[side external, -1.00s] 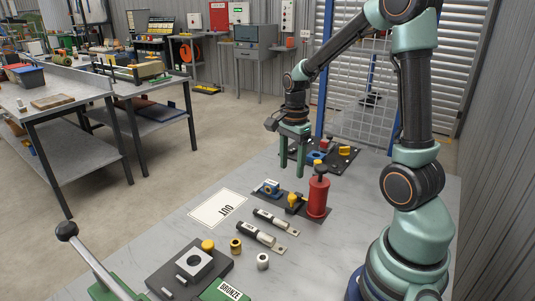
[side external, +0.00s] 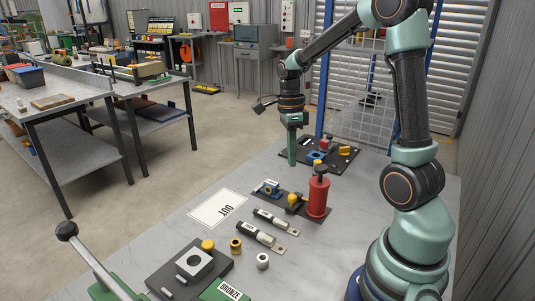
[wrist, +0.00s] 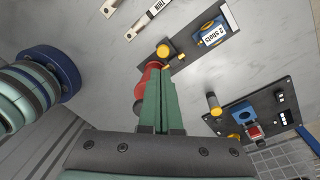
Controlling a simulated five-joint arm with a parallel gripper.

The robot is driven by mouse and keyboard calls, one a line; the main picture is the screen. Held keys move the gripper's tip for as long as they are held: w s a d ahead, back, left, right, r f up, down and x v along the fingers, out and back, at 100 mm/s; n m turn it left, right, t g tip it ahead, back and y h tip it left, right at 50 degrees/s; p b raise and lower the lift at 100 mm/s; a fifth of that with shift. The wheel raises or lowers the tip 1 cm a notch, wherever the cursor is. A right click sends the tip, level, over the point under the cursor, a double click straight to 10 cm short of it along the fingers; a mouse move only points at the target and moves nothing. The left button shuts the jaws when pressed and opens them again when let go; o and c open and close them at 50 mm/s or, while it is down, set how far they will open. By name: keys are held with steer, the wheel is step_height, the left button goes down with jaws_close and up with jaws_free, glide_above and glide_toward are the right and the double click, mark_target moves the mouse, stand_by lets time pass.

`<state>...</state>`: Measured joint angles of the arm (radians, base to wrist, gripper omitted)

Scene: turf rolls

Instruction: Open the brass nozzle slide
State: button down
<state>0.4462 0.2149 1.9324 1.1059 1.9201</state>
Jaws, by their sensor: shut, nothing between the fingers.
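My gripper (side external: 292,161) is shut and empty, pointing down above the bench near the rear black plate (side external: 338,166). In the wrist view its green fingers (wrist: 160,70) lie together and partly cover a red cylinder (wrist: 150,72). That red cylinder (side external: 318,198) stands upright on the nearer black plate (side external: 287,215). Beside it is a yellow-brass part (side external: 293,199), seen as a round knob in the wrist view (wrist: 165,50).
A blue block (side external: 268,188) sits on the nearer plate. The rear plate carries another blue block (side external: 315,157) and a yellow knob (side external: 344,151). Two labelled bars (side external: 262,236), a white OUT sheet (side external: 217,209) and a dark fixture (side external: 193,267) lie nearer.

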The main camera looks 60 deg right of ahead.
mark_target(295, 198)
steer(key=s+f+m, duration=0.1)
steer(key=f+m, duration=0.2)
steer(key=m, duration=0.1)
steer(key=s+f+m+g, duration=0.1)
steer(key=f+m, duration=0.3)
steer(key=s+f+m+g+y, duration=0.1)
steer(key=f+m, duration=0.3)
steer(key=shift+a+f, duration=0.1)
steer(key=shift+a, duration=0.15)
steer(key=shift+w, duration=0.15)
steer(key=shift+w+d, duration=0.1)
steer(key=shift+w, duration=0.55)
